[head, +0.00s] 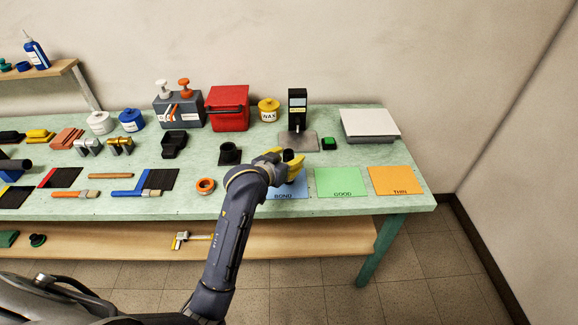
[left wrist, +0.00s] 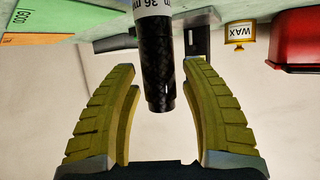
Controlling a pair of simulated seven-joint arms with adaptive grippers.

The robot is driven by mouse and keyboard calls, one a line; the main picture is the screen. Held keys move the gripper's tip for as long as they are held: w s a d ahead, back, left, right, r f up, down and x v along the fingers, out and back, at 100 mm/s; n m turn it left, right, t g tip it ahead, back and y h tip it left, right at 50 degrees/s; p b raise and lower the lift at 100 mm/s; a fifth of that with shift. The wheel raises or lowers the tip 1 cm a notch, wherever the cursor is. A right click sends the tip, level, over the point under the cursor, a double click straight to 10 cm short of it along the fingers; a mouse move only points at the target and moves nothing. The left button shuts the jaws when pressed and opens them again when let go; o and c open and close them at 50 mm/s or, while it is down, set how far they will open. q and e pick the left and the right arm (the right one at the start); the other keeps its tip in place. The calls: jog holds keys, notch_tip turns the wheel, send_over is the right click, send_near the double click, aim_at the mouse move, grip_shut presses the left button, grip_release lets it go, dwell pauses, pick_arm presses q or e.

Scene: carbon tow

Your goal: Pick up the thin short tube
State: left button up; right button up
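My left gripper (head: 283,156) is over the right part of the green table, near the back edge of the blue BOND card (head: 290,189). In the left wrist view its two yellow-padded fingers are spread open. A short black carbon tube (left wrist: 158,75) with a white label band reading "36" shows between the fingers, with a visible gap on each side. In the head view a small dark end at the gripper (head: 289,155) may be this tube; the gripper hides most of it. I cannot tell from these frames whether the tube is thin compared with others. My right gripper is not in view.
A green GOOD card (head: 341,183) and an orange THIN card (head: 395,181) lie to the right. A gauge stand (head: 298,108), a yellow WAX pot (head: 268,109), a red box (head: 228,107) and a white slab (head: 368,122) stand behind. An orange tape roll (head: 205,186) lies left.

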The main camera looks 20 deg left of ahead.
pick_arm(q)
grip_shut()
jog(key=shift+r, duration=0.1)
dwell(0.3)
